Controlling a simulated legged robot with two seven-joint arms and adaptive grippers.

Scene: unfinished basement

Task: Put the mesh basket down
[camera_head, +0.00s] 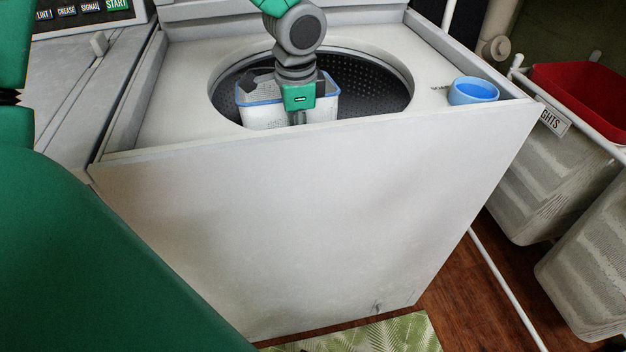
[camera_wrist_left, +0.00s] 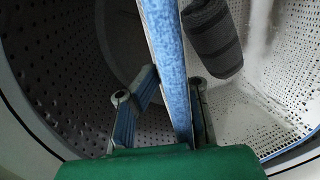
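The mesh basket (camera_head: 262,117) is white with a blue rim and sits partly inside the round drum opening of the washer, its lower part hidden by the front edge. My left gripper (camera_head: 300,115) is over the basket, pointing down. In the left wrist view, the basket's blue rim (camera_wrist_left: 166,55) runs between the two fingers of my left gripper (camera_wrist_left: 165,95), which look closed on it. A dark grey striped roll (camera_wrist_left: 212,40) lies in the basket, against its perforated white wall. I cannot tell whether the basket's bottom touches the drum. My right gripper is not in view.
The perforated drum (camera_head: 375,90) surrounds the basket. A blue cup (camera_head: 473,91) stands on the washer top (camera_head: 430,70) at the right. A machine with a button panel (camera_head: 85,12) is at the left. Hampers (camera_head: 550,175) and a red bin (camera_head: 585,92) stand at the right.

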